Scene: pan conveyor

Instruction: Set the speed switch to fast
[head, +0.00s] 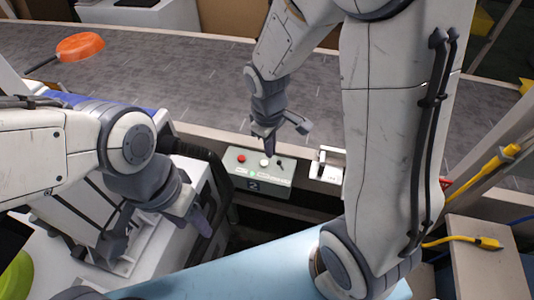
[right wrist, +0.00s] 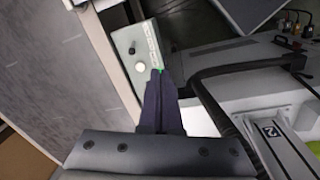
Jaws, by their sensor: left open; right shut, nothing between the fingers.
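The control box (head: 242,180) is a grey-green box at the conveyor's near edge. Its top carries a red button (head: 241,158), a white button (head: 264,163) and a small dark switch (head: 278,162). In the right wrist view the box (right wrist: 125,40) shows the dark switch (right wrist: 132,50) and the white button (right wrist: 140,67); the red button is hidden there. My right gripper (head: 271,150) is shut and empty, its tips just above or at the box beside the white button; contact cannot be told. The switch's setting is too small to read. My left gripper (head: 160,236) is open and empty, lower left.
The grey conveyor belt (head: 180,65) runs behind the box, with an orange pan (head: 80,46) at its left. A white bracket (head: 328,164) stands right of the box. Yellow plugs and cables (head: 500,158) are at the right. A light-blue surface (head: 260,265) lies in front.

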